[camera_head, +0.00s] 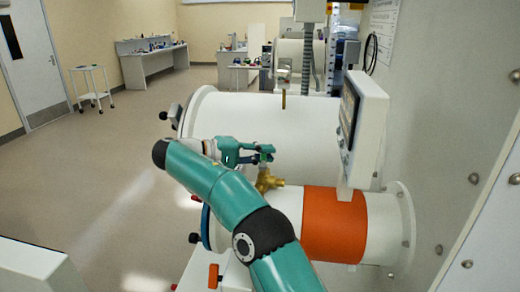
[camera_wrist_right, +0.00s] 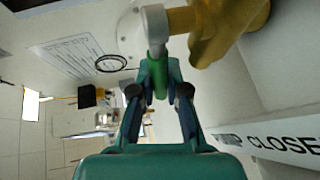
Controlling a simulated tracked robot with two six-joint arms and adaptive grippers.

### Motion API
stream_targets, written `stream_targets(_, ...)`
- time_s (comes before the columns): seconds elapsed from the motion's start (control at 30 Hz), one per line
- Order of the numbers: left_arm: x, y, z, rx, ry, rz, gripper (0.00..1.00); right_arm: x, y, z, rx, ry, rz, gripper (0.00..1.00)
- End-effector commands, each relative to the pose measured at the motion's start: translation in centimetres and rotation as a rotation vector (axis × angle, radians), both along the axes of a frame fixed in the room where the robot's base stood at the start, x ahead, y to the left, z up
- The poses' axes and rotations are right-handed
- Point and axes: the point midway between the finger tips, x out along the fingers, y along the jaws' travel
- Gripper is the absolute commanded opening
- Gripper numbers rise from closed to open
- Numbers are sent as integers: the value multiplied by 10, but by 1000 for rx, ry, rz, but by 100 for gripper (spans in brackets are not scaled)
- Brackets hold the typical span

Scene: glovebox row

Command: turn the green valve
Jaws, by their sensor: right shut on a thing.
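The green valve handle (camera_wrist_right: 159,86) shows in the wrist view as a short green piece below a pale round end, next to the yellow-brass valve body (camera_wrist_right: 228,28). The brass body (camera_head: 266,181) also shows in the head view, on top of the white cylinder. My right gripper (camera_head: 265,153) is above the brass body. In the wrist view my right gripper (camera_wrist_right: 161,72) has its fingers on both sides of the green handle and is shut on it. The fingers hide part of the handle. My left gripper is not in view.
An orange band (camera_head: 334,224) wraps the white cylinder. A screen panel (camera_head: 359,125) stands right of the valve, near the wall. A white label reading "CLOSE" (camera_wrist_right: 282,144) shows in the wrist view. A cart (camera_head: 91,88) stands far left on open floor.

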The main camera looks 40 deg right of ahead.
Motion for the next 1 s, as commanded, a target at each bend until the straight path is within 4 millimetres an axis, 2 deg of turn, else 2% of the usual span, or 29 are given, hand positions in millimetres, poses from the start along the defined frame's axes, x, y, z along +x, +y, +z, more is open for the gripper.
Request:
stream_targets(0.27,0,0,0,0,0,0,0,1,-4,-2,0,-1,5,0)
stream_targets(0.3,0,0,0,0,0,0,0,1,-5,-2,0,-1,5,17)
stream_targets(0.43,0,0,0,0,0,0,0,1,-4,-1,0,-2,4,39)
stream_targets(0.47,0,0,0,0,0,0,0,1,-4,-1,0,-2,4,40)
stream_targets(1.0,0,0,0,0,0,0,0,0,-3,1,-1,-3,2,40)
